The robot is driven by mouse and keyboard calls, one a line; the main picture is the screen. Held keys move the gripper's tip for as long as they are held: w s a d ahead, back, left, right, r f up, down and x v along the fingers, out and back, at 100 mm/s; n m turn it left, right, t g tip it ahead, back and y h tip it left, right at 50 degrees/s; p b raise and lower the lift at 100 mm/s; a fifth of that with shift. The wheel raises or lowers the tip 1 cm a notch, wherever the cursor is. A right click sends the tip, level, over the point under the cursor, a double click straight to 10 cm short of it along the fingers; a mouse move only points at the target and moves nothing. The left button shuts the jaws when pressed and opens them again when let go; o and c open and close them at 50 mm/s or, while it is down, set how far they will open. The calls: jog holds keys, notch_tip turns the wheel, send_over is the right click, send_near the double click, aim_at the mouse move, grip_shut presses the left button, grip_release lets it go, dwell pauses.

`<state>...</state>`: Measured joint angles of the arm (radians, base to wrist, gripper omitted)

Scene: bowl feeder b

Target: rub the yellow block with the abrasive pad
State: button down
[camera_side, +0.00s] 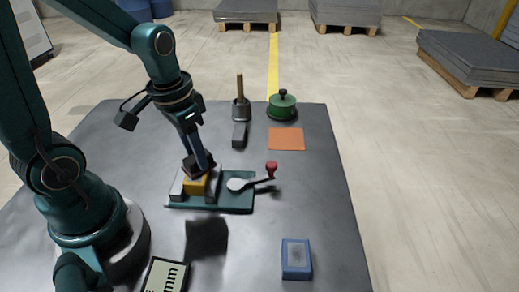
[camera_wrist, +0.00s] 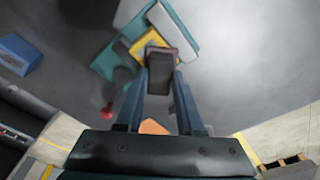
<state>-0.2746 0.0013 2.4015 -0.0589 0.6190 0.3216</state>
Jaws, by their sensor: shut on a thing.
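The yellow block (camera_side: 195,185) sits between the grey jaws of a teal vise (camera_side: 235,203). It also shows in the wrist view (camera_wrist: 137,46), partly covered. My gripper (camera_side: 198,160) is shut on a dark block with a brownish end, which I take to be the abrasive pad (camera_wrist: 160,72). The pad is right over the yellow block and seems to touch its top, though a small gap cannot be ruled out. In the side view the pad looks slightly tilted. The underside of the pad is hidden.
The vise's red-knobbed handle (camera_side: 271,168) sticks out to the right. Behind are a dark grey block (camera_side: 239,135), a cup with a wooden stick (camera_side: 241,110), a green lidded pot (camera_side: 282,106) and an orange sheet (camera_side: 286,139). A blue box (camera_side: 296,259) and a display (camera_side: 165,277) lie in front.

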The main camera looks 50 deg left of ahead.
jog(key=shift+s+d+r, duration=0.1)
jog(key=shift+s+d, duration=1.5)
notch_tip(320, 180, up, 8)
jog(key=shift+s+a, duration=0.1)
